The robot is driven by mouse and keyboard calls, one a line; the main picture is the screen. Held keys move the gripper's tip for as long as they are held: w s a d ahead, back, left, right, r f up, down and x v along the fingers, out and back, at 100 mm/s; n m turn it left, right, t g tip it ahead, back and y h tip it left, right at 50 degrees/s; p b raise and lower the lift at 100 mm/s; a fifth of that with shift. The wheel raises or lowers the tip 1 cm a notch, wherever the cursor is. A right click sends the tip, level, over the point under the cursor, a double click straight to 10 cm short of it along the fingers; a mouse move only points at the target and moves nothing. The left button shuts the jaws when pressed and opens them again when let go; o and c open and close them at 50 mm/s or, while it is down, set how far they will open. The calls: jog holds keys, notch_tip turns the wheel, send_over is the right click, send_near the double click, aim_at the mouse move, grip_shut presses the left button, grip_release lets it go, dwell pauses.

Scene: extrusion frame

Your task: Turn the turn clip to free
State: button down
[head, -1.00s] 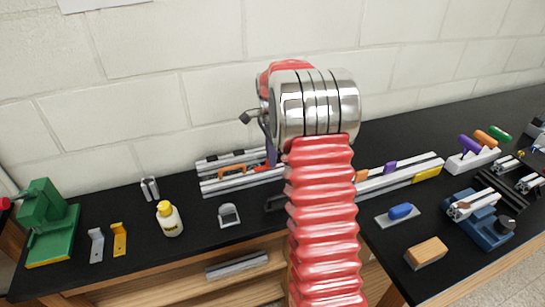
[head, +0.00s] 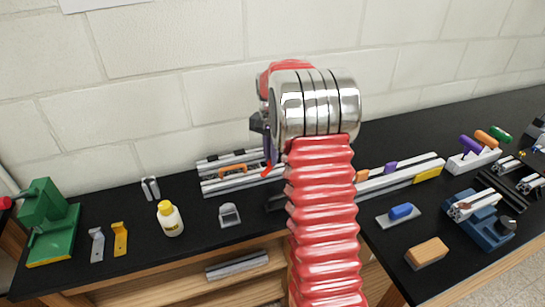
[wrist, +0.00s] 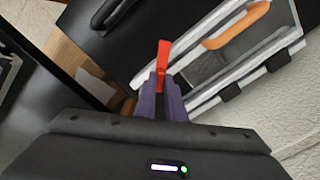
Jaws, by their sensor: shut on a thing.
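The extrusion frame (head: 235,183) lies on the black bench behind my arm, with an orange handle (head: 233,168) on it. In the wrist view the frame (wrist: 228,95) and its orange handle (wrist: 238,27) are at upper right. My gripper (wrist: 160,92) has purple fingers shut on a small red piece, which looks like the turn clip (wrist: 163,62). The clip sticks out past the fingertips beside the frame's near corner. In the head view the red clip (head: 267,170) shows below my gripper (head: 268,158), just left of my arm. Its mounting is hidden.
A yellow-capped bottle (head: 169,219), a grey block (head: 229,215) and yellow bracket (head: 120,239) stand left. A green press (head: 48,225) is at far left. A blue vise (head: 480,220) and wooden block (head: 427,252) are right. My arm hides the middle bench.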

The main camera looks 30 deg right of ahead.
jog(key=n, duration=0.5)
jog(key=shift+s+a+f+n, duration=0.1)
jog(key=shift+a+n, duration=0.1)
jog(key=shift+n, duration=0.1)
jog(key=n, duration=0.4)
dwell(0.4)
jog(key=c, duration=1.9)
grip_release()
jog(key=shift+d, duration=0.1)
jog(key=shift+o, duration=0.3)
jog(key=shift+r, duration=0.8)
notch_tip(320, 180, up, 12)
jog(key=shift+r, duration=0.1)
